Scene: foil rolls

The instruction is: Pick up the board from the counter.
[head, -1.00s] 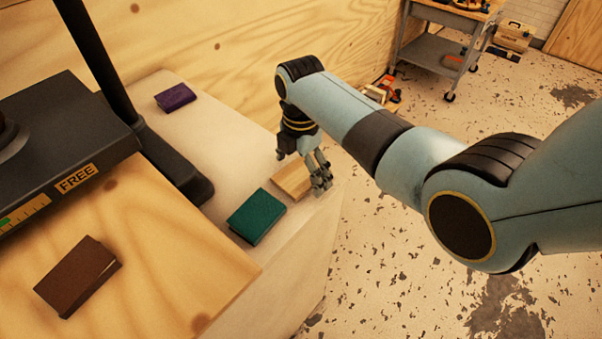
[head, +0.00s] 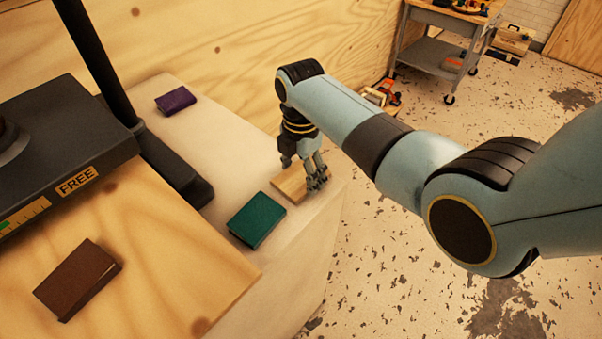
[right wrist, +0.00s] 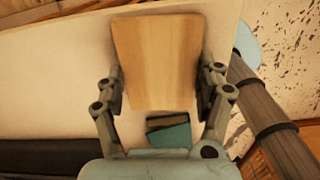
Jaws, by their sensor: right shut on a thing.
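The board (head: 290,186) is a small light wooden slab at the right end of the pale counter (head: 215,150). My right gripper (head: 316,180) is down at the board from above. In the right wrist view the board (right wrist: 158,60) sits between the two fingers of the gripper (right wrist: 162,95), which are shut on its two sides. I cannot tell whether the board is clear of the counter. The left gripper does not show.
A green book (head: 257,220) lies on the counter close to the board. A purple book (head: 175,100) lies farther back. A brown book (head: 78,280) lies on a wooden top at front left. A dark machine (head: 60,140) stands at the left. A wooden wall rises behind.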

